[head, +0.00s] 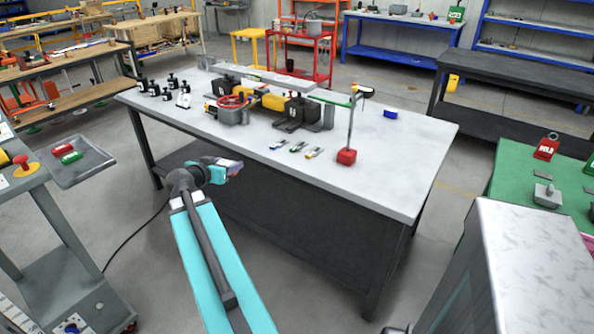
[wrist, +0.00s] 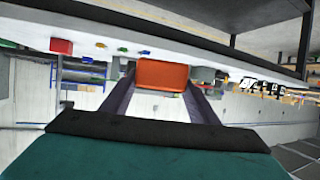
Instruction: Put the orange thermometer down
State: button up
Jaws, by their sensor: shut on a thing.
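My gripper (wrist: 161,98) is shut on the orange thermometer (wrist: 162,75), which shows as an orange block between the two dark fingers in the wrist view. In the head view my gripper (head: 228,167) is in front of the near long edge of the white-topped table (head: 400,160), towards its left part. The thermometer is hard to make out there. It is held in the air, and no surface is seen touching it.
Three small coloured tools (head: 297,147) lie near the table's front edge, left of a red block with a pole (head: 346,157). A motor assembly (head: 298,113) and black screw jacks (head: 168,90) stand behind. The table's right end is mostly clear, with a blue block (head: 390,114).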

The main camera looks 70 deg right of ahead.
jog(key=s+d+f+m+g+b, duration=0.1)
jog(key=s+d, duration=0.5)
jog(key=s, duration=0.6)
jog(key=f+m+g, duration=0.1)
jog(key=m+g, duration=0.1)
jog(key=g, duration=0.1)
jog(key=shift+s+d+m+b, duration=0.15)
jog(key=shift+d+m+b, duration=0.05)
jog(key=shift+m+b, duration=0.1)
jog(key=shift+d, duration=0.1)
jog(key=p, duration=0.3)
send_over(298, 166)
jog(key=a, duration=0.1)
jog(key=shift+w+a+f, duration=0.1)
jog(key=shift+w+f, duration=0.2)
jog(key=shift+f, duration=0.4)
jog(key=shift+s+d+p, duration=0.1)
jog(key=shift+d+p, duration=0.25)
jog(key=shift+d, duration=0.15)
jog(key=shift+s+d+f, duration=0.1)
jog(key=shift+d+f, duration=0.1)
jog(key=shift+f+p, duration=0.55)
jog(key=shift+f, duration=1.1)
jog(key=shift+f, duration=0.15)
